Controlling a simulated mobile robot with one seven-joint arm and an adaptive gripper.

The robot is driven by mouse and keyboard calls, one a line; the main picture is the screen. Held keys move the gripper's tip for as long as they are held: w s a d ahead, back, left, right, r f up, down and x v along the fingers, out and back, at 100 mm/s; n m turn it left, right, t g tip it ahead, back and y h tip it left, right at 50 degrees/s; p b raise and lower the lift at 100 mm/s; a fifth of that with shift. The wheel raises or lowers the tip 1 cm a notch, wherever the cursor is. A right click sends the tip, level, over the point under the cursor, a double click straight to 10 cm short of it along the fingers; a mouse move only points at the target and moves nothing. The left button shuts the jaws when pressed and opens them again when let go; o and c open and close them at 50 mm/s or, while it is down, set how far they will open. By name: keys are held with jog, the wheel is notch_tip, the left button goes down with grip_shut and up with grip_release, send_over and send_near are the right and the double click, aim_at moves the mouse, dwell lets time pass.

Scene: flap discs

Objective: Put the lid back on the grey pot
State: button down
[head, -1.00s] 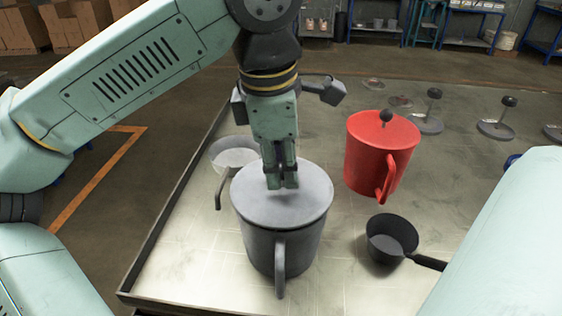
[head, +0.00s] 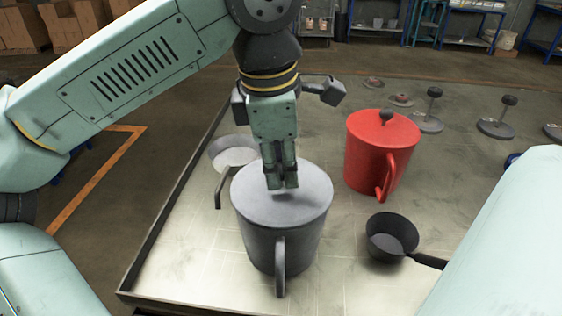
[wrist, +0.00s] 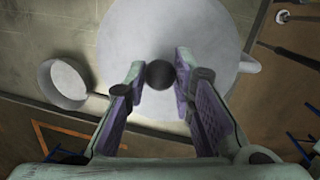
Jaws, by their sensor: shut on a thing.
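The grey pot (head: 258,245) stands upright on the table with its handle toward the front. The grey lid (head: 305,205) covers the pot's top and looks level and flush with the rim. My gripper (head: 282,184) points straight down over the middle of the lid and is shut on the lid's knob. In the wrist view, the dark round knob (wrist: 160,75) sits between my two fingers, with the pale lid (wrist: 125,35) spread out beneath. The fingers hide the knob in the head view.
A red lidded pot (head: 372,155) stands right of the grey pot. A small dark pan (head: 390,238) lies at the front right, and a light-coloured pan (head: 232,157) sits close behind left. Loose lids with upright knobs (head: 496,128) lie at the back right.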

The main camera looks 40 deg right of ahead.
jog(key=c, duration=1.3)
grip_release()
jog(key=o, duration=0.5)
jog(key=shift+r, duration=0.1)
jog(key=shift+r+p, duration=1.9)
jog(key=shift+r, duration=1.5)
jog(key=shift+c, duration=0.6)
